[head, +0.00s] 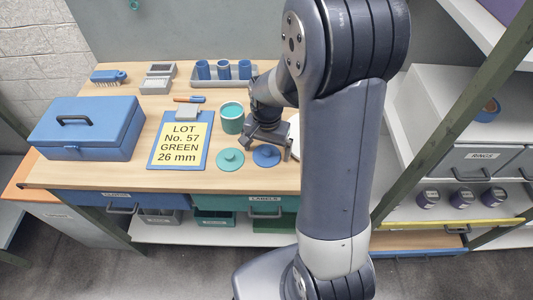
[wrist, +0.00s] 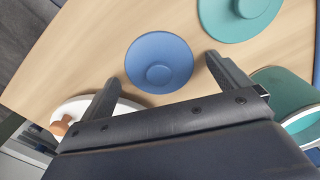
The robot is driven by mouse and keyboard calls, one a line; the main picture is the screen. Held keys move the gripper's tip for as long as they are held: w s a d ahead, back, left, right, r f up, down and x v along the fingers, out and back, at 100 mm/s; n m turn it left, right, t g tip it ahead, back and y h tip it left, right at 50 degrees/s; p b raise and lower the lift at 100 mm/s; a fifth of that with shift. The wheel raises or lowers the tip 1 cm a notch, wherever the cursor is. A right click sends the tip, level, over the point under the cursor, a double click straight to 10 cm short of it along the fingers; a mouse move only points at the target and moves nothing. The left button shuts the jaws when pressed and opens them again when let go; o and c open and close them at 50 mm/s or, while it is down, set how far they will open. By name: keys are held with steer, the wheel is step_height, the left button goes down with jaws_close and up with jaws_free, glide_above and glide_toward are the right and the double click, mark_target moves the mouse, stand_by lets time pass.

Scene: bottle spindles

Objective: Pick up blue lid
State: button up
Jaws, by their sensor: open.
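The blue lid (head: 266,155) lies flat on the wooden bench, knob up, to the right of a green lid (head: 230,159). In the wrist view the round blue lid (wrist: 159,62) is fully visible, just beyond the fingertips and apart from them. My gripper (head: 268,144) is above the bench close to the blue lid. In the wrist view my gripper (wrist: 162,75) is open and empty, its fingers spread to either side of the lid's near edge. The green lid (wrist: 240,14) shows at the top right there.
A green cup (head: 232,118) stands behind the green lid. A white round thing with a wooden knob (wrist: 72,122) lies by the left finger. A clipboard (head: 181,140), a blue toolbox (head: 88,127) and a tray of blue cups (head: 223,80) occupy the bench.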

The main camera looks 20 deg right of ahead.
steer(key=shift+c, duration=0.5)
steer(key=c, duration=0.9)
steer(key=shift+c, duration=0.2)
